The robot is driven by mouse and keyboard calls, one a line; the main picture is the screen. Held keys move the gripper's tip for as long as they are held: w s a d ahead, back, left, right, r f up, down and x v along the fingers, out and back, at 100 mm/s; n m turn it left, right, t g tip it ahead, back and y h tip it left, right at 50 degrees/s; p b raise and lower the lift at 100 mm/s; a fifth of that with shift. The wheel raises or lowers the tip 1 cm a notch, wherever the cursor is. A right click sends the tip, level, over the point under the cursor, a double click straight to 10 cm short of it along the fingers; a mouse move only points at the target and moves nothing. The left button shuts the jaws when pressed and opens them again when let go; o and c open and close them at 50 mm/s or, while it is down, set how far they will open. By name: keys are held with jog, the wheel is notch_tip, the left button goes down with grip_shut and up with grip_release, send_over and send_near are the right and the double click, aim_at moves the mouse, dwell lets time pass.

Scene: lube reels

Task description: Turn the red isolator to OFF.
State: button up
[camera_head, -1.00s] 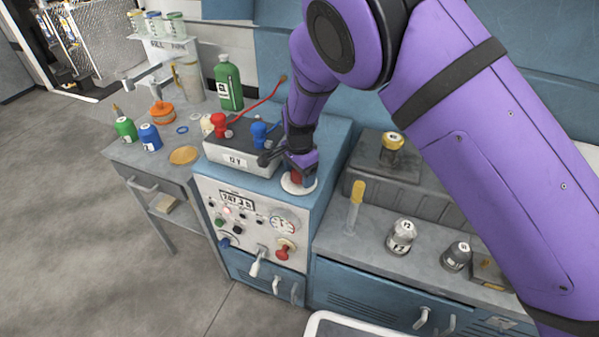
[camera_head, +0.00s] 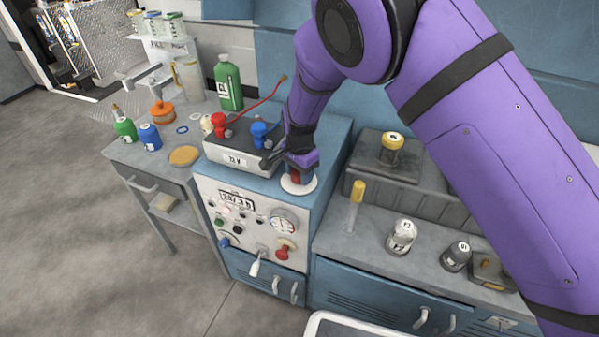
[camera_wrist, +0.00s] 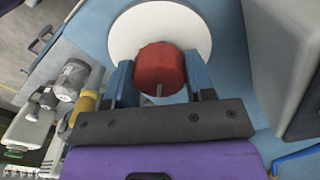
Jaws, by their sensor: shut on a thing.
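The red isolator (camera_head: 296,176) is a red knob on a round white plate (camera_head: 299,187), on top of the blue cabinet. My gripper (camera_head: 298,163) is over it from above and covers most of it in the head view. In the wrist view the red isolator (camera_wrist: 160,68) sits between the two blue fingers of my gripper (camera_wrist: 160,78), which are shut on its sides. The white plate (camera_wrist: 130,35) shows around the knob. I cannot read any ON or OFF marking.
A battery (camera_head: 240,157) with red and blue terminal clamps stands left of the isolator. The cabinet front (camera_head: 250,225) carries a gauge, a small display, knobs and levers. Bottles and jars (camera_head: 402,236) stand on the right bench. A green bottle (camera_head: 228,84) stands behind the battery.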

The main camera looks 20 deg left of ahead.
jog(key=n, duration=0.8)
jog(key=shift+n, duration=0.4)
jog(key=n, duration=0.4)
jog(key=shift+n, duration=0.3)
jog(key=shift+a+n, duration=0.1)
jog(key=shift+n, duration=1.7)
jog(key=o, duration=0.9)
notch_tip(320, 180, up, 11)
jog(key=shift+f, duration=0.1)
